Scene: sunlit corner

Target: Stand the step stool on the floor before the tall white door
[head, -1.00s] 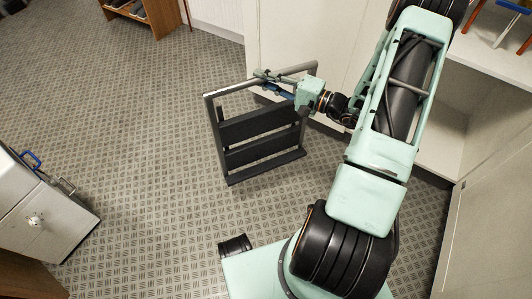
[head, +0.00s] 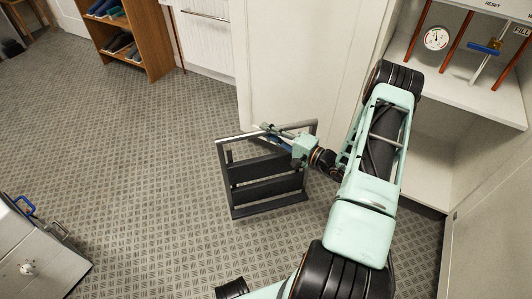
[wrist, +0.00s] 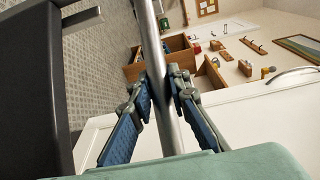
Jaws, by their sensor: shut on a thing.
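The step stool (head: 268,166) is a grey metal frame with black treads, roughly upright in the head view. My gripper (head: 281,137) is shut on its upper rail. In the wrist view, the blue-padded fingers (wrist: 163,115) lie on both sides of the metal rail (wrist: 152,48), and a dark tread (wrist: 35,85) shows at left. A tall plain white panel (head: 298,65), which looks like the tall white door, stands just behind the stool. I cannot tell whether the feet touch the floor.
A silver case (head: 50,255) stands at the lower left. A wooden shelf (head: 150,50) and a white ribbed front with a bar handle (head: 205,45) are at the back. An open white cabinet (head: 425,165) with a gauge is at right. The patterned floor (head: 120,160) is clear at left.

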